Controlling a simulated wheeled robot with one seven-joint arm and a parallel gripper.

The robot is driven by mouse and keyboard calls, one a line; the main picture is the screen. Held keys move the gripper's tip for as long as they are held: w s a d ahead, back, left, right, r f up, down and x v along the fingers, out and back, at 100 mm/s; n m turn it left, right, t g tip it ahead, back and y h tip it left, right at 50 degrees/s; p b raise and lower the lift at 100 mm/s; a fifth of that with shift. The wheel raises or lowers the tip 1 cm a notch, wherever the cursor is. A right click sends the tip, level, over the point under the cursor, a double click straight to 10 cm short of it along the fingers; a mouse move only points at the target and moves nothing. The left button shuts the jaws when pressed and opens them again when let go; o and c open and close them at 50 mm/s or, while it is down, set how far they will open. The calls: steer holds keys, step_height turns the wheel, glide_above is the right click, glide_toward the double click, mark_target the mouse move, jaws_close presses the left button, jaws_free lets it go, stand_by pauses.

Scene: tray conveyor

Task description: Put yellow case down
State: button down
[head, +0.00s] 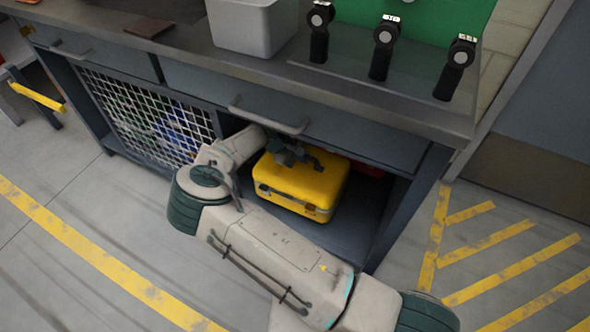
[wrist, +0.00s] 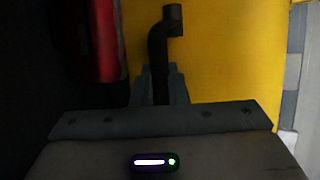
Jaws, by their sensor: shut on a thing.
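The yellow case (head: 305,184) is in the open bay under the workbench, in the head view. It sits upright on or just above the bay's lower shelf; I cannot tell if it touches. My gripper (head: 296,157) is over the top of the case, shut on its dark handle. In the wrist view the yellow case (wrist: 236,60) fills the right side. The black handle (wrist: 158,62) runs down to my gripper (wrist: 160,88). The contact at the fingers is dark and partly hidden.
A red object (head: 368,170) is behind the case on the right, also in the wrist view (wrist: 105,40). The workbench (head: 385,138) overhangs the bay. A mesh-fronted bay (head: 150,118) is on the left. The shelf (head: 362,215) has bare room right of the case.

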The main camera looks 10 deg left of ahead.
steer(key=shift+w+d+r+b, duration=0.1)
steer(key=shift+w+d+b, duration=0.1)
steer(key=shift+w, duration=0.4)
steer(key=shift+w+d+b, duration=0.1)
steer(key=shift+w+d, duration=0.1)
steer(key=shift+w, duration=0.4)
steer(key=shift+f+b, duration=1.05)
steer(key=shift+f, duration=0.65)
steer(key=c, duration=1.4)
jaws_free()
steer(key=shift+s+f, duration=0.1)
steer(key=shift+f, duration=0.05)
steer(key=shift+c, duration=0.2)
steer(key=p+v, duration=0.3)
steer(key=v, duration=0.3)
steer(key=shift+v, duration=0.8)
